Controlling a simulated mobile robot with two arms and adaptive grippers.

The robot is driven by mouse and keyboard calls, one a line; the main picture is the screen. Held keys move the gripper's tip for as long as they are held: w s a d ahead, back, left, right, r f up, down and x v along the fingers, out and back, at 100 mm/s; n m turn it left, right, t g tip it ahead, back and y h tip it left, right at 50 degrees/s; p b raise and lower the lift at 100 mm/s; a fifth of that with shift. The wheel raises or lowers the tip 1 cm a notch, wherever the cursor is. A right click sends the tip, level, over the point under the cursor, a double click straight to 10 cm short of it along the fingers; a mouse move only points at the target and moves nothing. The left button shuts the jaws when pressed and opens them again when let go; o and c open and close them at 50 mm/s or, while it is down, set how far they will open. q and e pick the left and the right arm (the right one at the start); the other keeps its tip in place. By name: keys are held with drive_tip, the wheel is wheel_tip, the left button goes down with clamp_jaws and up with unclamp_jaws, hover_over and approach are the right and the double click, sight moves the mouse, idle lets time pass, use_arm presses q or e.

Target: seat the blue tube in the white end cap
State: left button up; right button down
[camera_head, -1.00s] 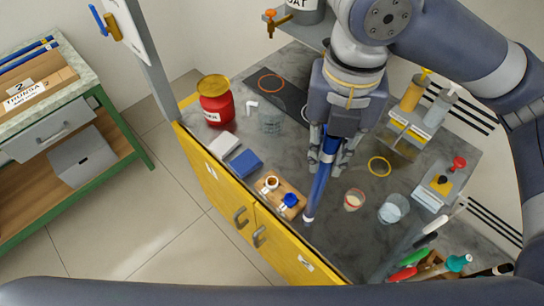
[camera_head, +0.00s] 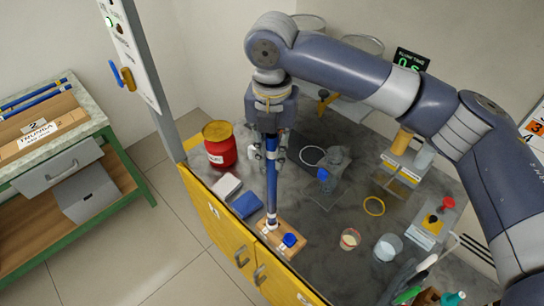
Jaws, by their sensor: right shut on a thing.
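My right gripper (camera_head: 270,158) is shut on the blue tube (camera_head: 271,188), which has white bands and hangs nearly upright below the jaws. The tube's lower end is at the left part of a small wooden block (camera_head: 265,245) near the worktop's front edge. The white end cap (camera_head: 270,228) is on this block, mostly hidden by the tube's lower end. I cannot tell whether the tube is inside the cap or just above it. A blue end cap (camera_head: 289,240) sits beside it on the block. My left gripper is not in view.
Left of the block lie a blue pad (camera_head: 246,205) and a white pad (camera_head: 227,186), with a red canister (camera_head: 219,147) behind. A grey fixture with a blue part (camera_head: 335,165) stands to the right.

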sight(272, 162)
wheel_tip(272, 162, down, 3)
drive_tip(key=shift+r+p, duration=0.1)
drive_tip(key=shift+p, duration=0.8)
drive_tip(key=shift+f, duration=0.4)
drive_tip(key=c, duration=1.5)
unclamp_jaws()
drive_tip(key=shift+f, duration=0.1)
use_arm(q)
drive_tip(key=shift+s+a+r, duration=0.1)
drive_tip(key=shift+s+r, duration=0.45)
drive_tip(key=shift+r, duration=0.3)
use_arm(e)
wheel_tip(272, 162, up, 11)
drive_tip(key=b, duration=0.3)
drive_tip(key=shift+b, duration=0.35)
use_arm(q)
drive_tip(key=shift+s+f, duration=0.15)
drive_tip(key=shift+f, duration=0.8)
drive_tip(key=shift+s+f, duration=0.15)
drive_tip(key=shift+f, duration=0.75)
use_arm(e)
drive_tip(key=shift+r, duration=0.7)
drive_tip(key=shift+f, duration=0.1)
